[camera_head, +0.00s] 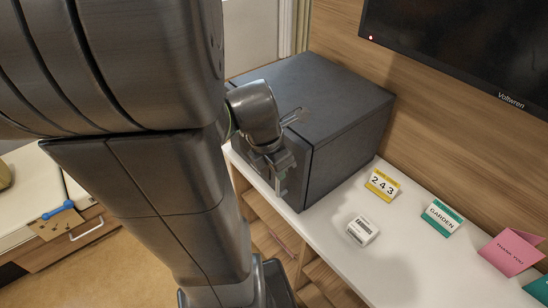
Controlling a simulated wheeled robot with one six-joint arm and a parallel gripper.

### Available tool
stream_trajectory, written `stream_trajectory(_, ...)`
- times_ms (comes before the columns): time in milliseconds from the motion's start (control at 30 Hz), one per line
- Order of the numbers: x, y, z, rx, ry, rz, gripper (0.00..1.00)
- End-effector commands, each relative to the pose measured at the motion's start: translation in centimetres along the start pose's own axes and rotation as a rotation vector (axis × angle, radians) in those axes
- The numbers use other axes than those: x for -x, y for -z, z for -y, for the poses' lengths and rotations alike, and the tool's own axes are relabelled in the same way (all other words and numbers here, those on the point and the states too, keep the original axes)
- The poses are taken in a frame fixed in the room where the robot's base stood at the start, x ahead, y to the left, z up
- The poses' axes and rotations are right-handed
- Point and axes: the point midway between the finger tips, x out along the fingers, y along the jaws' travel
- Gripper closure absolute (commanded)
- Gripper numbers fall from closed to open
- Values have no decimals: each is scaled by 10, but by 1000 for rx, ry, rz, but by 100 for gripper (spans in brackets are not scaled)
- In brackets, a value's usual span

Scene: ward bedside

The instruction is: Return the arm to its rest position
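My arm (258,112) reaches out from behind my large dark column to the front of a dark grey box-shaped cabinet (335,105). My gripper (281,188) points down just in front of the cabinet's front face. Its fingers are small and dark against the cabinet, so I cannot tell whether they are open or shut. I see no object clearly held in them. I cannot tell whether the gripper touches the cabinet. My column hides part of the cabinet's left side.
The cabinet stands on a white counter (400,262). A yellow-topped 243 card (382,184), a teal GARDEN card (441,217), a pink THANK YOU card (511,251) and a small white device (362,231) stand there. A black screen (470,45) hangs above. A drawer unit (60,252) is at left.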

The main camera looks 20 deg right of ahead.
Motion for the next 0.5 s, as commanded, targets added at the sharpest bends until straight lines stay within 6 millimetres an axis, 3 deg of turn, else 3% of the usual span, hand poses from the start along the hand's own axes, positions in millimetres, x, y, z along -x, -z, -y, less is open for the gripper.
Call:
stream_trajectory(200, 22, 0, 0, 0, -1, 1, 100)
stream_trajectory(500, 26, 0, 1, 0, 2, -1, 100)
